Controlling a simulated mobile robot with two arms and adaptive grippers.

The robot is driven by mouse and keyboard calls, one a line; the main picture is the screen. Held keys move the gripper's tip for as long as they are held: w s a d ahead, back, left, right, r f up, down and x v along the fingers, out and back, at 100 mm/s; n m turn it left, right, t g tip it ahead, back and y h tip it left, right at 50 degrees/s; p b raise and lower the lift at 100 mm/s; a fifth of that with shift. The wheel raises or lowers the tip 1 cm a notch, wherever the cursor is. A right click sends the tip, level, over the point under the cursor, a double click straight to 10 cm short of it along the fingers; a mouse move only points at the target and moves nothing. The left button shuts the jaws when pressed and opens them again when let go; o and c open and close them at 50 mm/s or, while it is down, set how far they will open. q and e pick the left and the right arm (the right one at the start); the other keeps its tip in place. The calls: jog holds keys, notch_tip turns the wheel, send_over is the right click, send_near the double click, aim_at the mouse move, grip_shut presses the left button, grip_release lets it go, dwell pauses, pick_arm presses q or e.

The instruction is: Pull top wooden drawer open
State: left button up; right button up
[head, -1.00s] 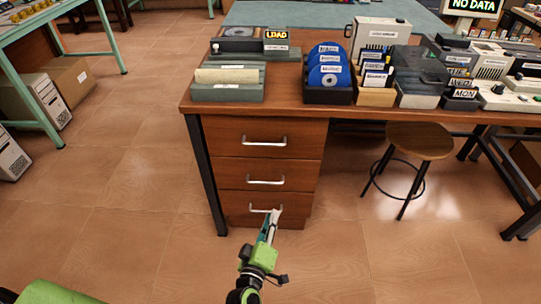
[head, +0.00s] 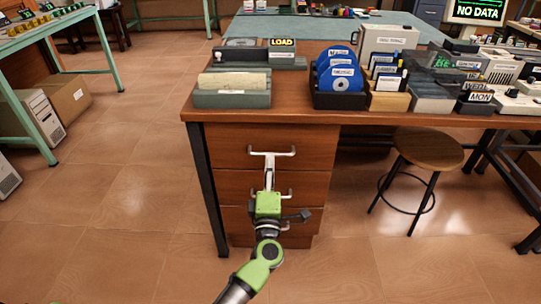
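The wooden drawer unit stands under the left end of the desk, with several drawers stacked. The top wooden drawer (head: 222,143) looks closed, its front flush with the drawers below. Its silver bar handle (head: 288,153) runs level across the front. My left gripper (head: 270,163) points up and forward in front of the drawers, its narrow fingertips at the middle of that handle in the picture. I cannot tell whether they touch it or how far apart the fingers are. The gripper partly hides the middle drawer (head: 232,186) and its handle. My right gripper is out of view.
The wooden desk top (head: 295,100) overhangs the drawers and carries a grey card tray (head: 232,98) and blue discs in a black rack (head: 340,98). A black desk leg (head: 203,180) stands left of the drawers. A round stool (head: 428,150) is at right.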

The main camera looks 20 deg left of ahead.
pick_arm(q)
jog(key=shift+x, duration=2.2)
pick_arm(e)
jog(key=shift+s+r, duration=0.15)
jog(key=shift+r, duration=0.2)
pick_arm(q)
jog(key=shift+c, duration=0.3)
grip_shut()
jog(key=shift+s, duration=0.1)
